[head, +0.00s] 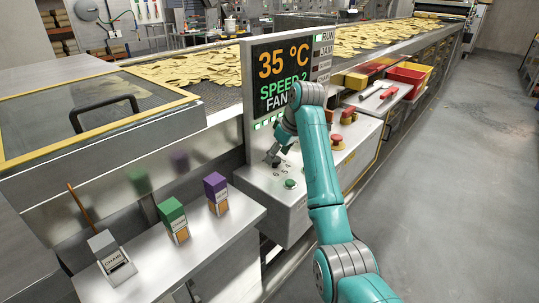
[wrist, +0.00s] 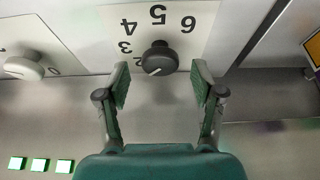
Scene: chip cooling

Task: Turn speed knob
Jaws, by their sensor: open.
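The dark speed knob (wrist: 158,58) sits on a white dial plate (wrist: 190,20) marked with numbers up to 6, upside down in the wrist view. A short white pointer line shows on the knob's lower left side. My gripper (wrist: 161,84) is open, its two fingers on either side just short of the knob, apart from it. In the head view my gripper (head: 273,158) is over the control box (head: 275,205), and it hides the knob. The display (head: 284,75) reads 35 °C and SPEED 2; the FAN line is partly hidden by my arm.
A pale knob (wrist: 22,68) with its own dial is left of the speed knob in the wrist view. A green button (head: 290,184) and a red button (head: 337,141) are on the box. Green (head: 173,220) and purple (head: 216,193) boxes stand on the left shelf.

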